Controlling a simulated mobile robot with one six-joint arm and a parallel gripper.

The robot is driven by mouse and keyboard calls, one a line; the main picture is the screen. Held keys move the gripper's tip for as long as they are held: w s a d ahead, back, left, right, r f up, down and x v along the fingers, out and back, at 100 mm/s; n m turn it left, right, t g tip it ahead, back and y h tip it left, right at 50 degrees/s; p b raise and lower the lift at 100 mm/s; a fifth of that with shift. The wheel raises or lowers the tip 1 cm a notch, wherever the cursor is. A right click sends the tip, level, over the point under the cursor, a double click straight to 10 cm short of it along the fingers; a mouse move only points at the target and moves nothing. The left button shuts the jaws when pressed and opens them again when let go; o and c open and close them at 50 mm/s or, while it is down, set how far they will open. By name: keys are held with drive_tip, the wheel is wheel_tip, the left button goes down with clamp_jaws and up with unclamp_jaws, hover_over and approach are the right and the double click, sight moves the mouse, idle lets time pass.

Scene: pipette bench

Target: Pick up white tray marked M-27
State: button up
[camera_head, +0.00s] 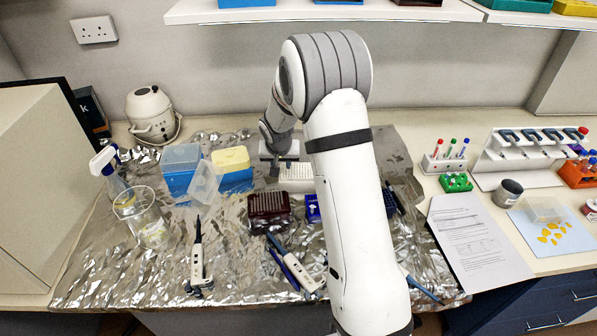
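A white tray (296,173) with a grid of small wells sits on the foil at the back middle of the bench. Its marking is too small to read, so I cannot tell whether it is the one marked M-27. My gripper (279,160) is at the tray's upper left side, pointing down, with my arm covering the tray's right side. The fingertips are small and partly hidden. I cannot tell whether they are open, shut or touching the tray.
A dark red rack (269,206) stands in front of the tray. A blue box (182,170) and a yellow-topped box (232,165) stand to the left. Pipettes (198,255) lie on the foil in front. A shelf (320,10) hangs above.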

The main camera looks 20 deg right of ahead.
drive_tip(key=shift+w+f, duration=0.1)
drive_tip(key=shift+f, duration=0.1)
drive_tip(key=shift+c, duration=0.2)
clamp_jaws()
